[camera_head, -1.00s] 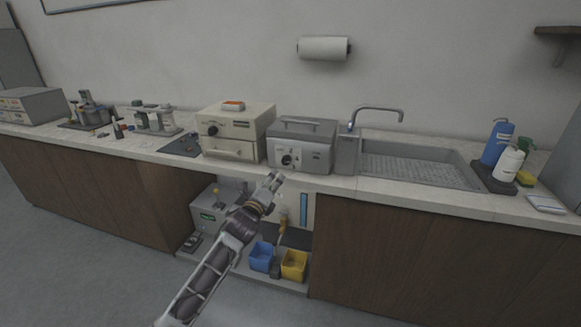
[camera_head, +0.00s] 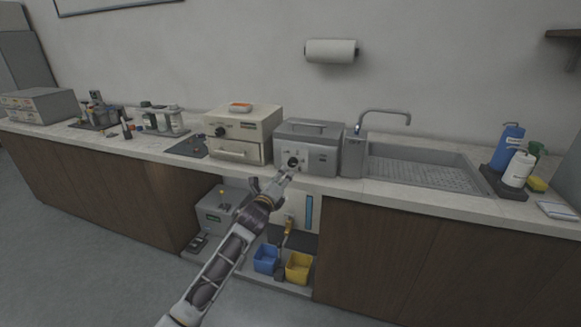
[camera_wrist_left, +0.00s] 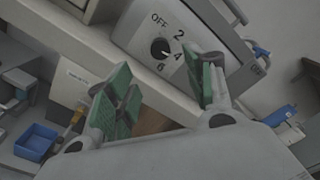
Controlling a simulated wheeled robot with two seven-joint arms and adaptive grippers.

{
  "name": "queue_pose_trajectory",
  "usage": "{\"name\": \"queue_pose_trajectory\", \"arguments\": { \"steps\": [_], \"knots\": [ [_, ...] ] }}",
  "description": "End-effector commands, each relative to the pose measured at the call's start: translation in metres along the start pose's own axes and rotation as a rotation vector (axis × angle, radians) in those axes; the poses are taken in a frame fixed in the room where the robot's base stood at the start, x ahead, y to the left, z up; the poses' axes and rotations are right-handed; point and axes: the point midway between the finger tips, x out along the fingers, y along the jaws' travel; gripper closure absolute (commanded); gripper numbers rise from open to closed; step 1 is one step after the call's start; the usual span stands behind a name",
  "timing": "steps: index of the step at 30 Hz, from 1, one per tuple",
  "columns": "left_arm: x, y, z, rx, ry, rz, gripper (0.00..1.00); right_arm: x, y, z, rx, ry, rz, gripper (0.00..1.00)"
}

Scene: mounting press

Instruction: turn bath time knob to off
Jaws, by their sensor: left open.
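The bath time knob (camera_wrist_left: 160,48) is a round black dial on the light front panel of the grey bath (camera_head: 322,158). In the left wrist view its panel shows OFF, 2, 4 and 6 around it, and its white mark points toward the lower right, between 4 and 6 as far as I can tell. In the head view the knob (camera_head: 293,161) sits just above my left gripper (camera_head: 284,174). The left gripper is open and empty, its green pads (camera_wrist_left: 160,95) apart and short of the knob. The right gripper is not seen.
A cream oven-like unit (camera_head: 243,135) with its own dark knob stands left of the bath. A tap (camera_head: 385,112) and sink (camera_head: 425,172) are to the right. The counter's front edge runs below the bath. Blue (camera_head: 266,259) and yellow (camera_head: 299,267) bins sit below.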

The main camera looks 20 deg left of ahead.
Motion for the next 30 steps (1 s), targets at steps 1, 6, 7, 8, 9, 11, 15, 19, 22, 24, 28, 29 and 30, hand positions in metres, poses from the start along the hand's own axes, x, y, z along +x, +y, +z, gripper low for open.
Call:
{"name": "queue_pose_trajectory", "arguments": {
  "steps": [1, 6, 7, 8, 9, 11, 15, 19, 22, 24, 28, 29, 30],
  "knots": [
    [0.005, 0.0, 0.0, 0.0, -0.001, -0.001, 0.47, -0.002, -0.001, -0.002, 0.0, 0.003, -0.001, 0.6],
    [0.019, 0.0, 0.0, -0.002, 0.0, 0.0, 0.47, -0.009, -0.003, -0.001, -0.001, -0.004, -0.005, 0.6],
    [0.021, 0.0, 0.0, -0.002, 0.0, 0.0, 0.47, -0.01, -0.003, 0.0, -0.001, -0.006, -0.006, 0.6],
    [0.024, 0.0, 0.0, -0.002, 0.0, 0.0, 0.47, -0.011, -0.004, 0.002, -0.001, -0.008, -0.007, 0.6],
    [0.027, 0.0, 0.0, -0.001, 0.0, 0.0, 0.47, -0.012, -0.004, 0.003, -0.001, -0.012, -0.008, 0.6],
    [0.032, 0.0, 0.0, 0.0, 0.0, 0.0, 0.47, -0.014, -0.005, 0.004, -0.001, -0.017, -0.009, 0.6],
    [0.043, 0.0, 0.0, -0.002, 0.0, 0.0, 0.47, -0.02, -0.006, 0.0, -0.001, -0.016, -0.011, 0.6],
    [0.054, 0.0, 0.0, -0.001, 0.0, 0.0, 0.47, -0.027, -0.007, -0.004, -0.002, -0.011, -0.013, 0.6],
    [0.062, 0.0, 0.0, -0.001, -0.001, 0.001, 0.47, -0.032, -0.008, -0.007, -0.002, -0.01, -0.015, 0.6],
    [0.067, 0.0, 0.0, 0.0, -0.001, 0.001, 0.47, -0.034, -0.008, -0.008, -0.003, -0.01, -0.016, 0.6],
    [0.078, 0.0, 0.0, -0.002, 0.0, 0.0, 0.47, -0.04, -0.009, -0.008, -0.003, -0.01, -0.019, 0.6],
    [0.08, 0.0, 0.0, -0.002, 0.0, 0.0, 0.47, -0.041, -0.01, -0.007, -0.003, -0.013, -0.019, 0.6],
    [0.083, 0.0, 0.0, -0.002, 0.0, -0.001, 0.47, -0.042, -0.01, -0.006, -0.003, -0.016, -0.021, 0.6]
  ]
}}
